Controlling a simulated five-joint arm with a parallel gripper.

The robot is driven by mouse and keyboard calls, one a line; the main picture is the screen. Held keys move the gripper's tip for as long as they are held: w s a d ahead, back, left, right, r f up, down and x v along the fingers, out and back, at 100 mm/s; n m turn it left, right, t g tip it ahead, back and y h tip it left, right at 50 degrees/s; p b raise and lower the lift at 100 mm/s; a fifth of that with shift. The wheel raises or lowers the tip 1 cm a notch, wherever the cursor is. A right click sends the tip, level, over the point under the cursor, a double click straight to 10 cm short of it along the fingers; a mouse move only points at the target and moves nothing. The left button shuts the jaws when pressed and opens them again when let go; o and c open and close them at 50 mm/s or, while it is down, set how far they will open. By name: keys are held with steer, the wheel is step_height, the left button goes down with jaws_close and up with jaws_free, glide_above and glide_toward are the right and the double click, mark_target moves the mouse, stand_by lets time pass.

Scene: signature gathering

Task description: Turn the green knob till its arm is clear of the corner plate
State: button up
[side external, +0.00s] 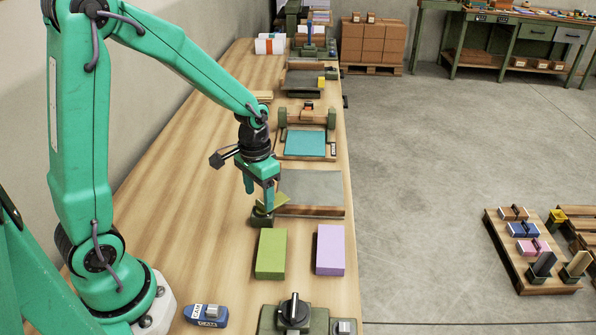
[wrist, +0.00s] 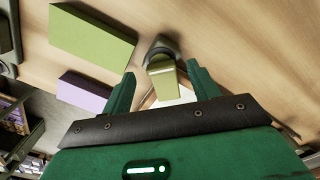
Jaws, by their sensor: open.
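The green knob (wrist: 161,72) shows in the wrist view as an olive-green bar on a dark round base, between my fingers with gaps at both sides. In the side view its olive arm (side external: 283,201) reaches right from a dark green base, towards a grey-topped board (side external: 315,187). My gripper (side external: 259,192) points down over the knob, partly hiding it. In the wrist view my gripper (wrist: 162,74) is open. A white patch (wrist: 187,94) shows beyond the knob's arm, partly hidden by my gripper. I cannot tell which surface is the corner plate.
A green block (side external: 271,254) and a lilac block (side external: 330,250) lie nearer the camera. A blue labelled tool (side external: 206,315) and a dark fixture (side external: 293,315) sit at the front. More stations line the right edge behind. The bench's left side is mostly clear.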

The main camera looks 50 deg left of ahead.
steer(key=shift+f, duration=1.3)
jaws_close()
